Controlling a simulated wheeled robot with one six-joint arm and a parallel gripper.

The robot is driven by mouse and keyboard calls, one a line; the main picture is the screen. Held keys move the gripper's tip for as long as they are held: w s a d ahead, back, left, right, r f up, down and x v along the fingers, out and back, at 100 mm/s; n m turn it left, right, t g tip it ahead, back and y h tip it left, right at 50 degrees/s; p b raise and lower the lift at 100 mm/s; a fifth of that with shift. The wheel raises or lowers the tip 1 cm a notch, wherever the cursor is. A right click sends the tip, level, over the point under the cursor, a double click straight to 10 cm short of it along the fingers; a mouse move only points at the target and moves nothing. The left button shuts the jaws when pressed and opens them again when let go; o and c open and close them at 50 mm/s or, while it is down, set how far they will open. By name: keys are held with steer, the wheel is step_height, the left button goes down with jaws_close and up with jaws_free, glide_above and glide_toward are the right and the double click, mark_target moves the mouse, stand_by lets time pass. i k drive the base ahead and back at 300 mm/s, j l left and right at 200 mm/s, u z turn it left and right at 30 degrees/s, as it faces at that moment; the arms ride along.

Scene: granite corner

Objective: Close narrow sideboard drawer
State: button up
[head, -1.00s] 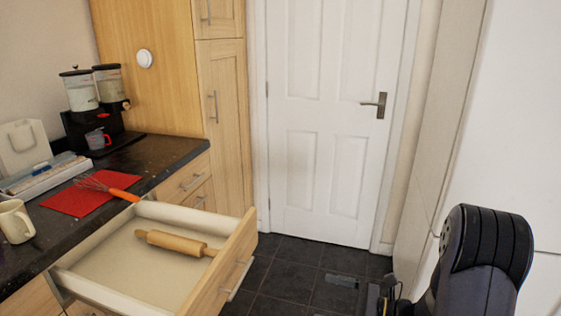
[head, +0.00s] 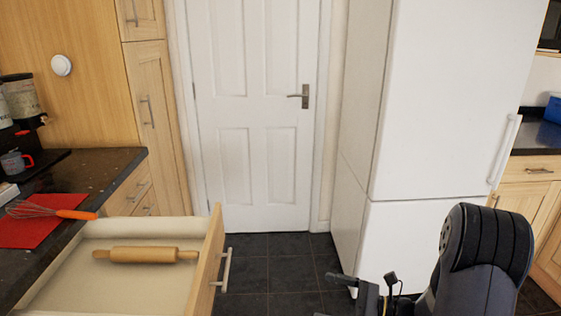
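The open drawer (head: 72,282) stands far out from the counter at the lower left of the head view. Its wooden front (head: 208,262) faces right and carries a metal bar handle (head: 226,270). A wooden rolling pin (head: 142,254) lies inside the drawer. My gripper (head: 366,292) shows in part at the bottom, right of the drawer front and apart from it, over the dark floor. Its fingers are too small and cut off to tell whether they are open.
The counter (head: 92,172) holds an orange-handled whisk (head: 58,212) on a red mat (head: 22,234). A white door (head: 262,120) is closed at the back. A tall white fridge (head: 440,110) stands at the right. Dark tiled floor (head: 275,262) is free between drawer and fridge.

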mark_target(77, 283)
steer(key=k+j, duration=0.4)
steer(key=j, duration=0.15)
steer(key=k+j+u, duration=0.25)
steer(key=j+u, duration=0.5)
steer(key=k+j, duration=0.05)
steer(key=j, duration=0.05)
